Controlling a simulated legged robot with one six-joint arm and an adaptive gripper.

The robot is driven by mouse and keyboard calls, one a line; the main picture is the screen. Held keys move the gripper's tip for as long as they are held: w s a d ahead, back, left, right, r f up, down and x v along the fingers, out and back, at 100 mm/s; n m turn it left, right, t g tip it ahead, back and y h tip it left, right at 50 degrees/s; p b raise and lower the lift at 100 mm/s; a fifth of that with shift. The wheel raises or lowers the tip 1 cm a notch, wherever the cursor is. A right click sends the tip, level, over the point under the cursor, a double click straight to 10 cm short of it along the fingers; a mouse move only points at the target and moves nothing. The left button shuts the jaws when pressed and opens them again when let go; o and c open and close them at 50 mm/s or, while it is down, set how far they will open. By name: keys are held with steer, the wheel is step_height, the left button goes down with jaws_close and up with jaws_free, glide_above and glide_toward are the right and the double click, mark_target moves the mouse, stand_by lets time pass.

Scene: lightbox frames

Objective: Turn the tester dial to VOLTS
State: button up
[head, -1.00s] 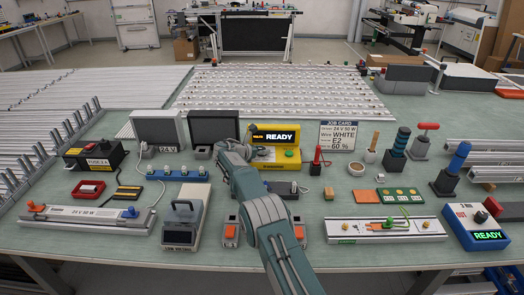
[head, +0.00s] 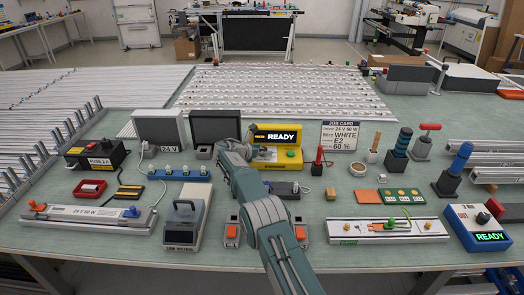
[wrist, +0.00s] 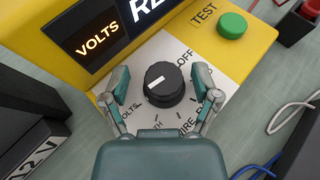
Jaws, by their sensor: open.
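The yellow tester (head: 291,155) stands near the middle of the bench. Its lit display (wrist: 100,38) shows VOLTS in amber beside a cut-off white word; the head view reads READY. The round black dial (wrist: 165,91) sits on a pale face, its white mark pointing left and slightly down, toward the VOLTS side. The printed VOLTS label (wrist: 130,112) lies at the dial's lower left, OFF at its upper right. My gripper (wrist: 162,84) is open, one finger on each side of the dial, with visible gaps. In the head view my arm partly hides the tester and its dial.
A green TEST button (wrist: 232,25) is right of the dial. A job card (head: 342,135) stands behind. Cables lie right of the tester in the wrist view.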

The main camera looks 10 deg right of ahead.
steer(key=v, duration=1.2)
steer(key=shift+f, duration=0.1)
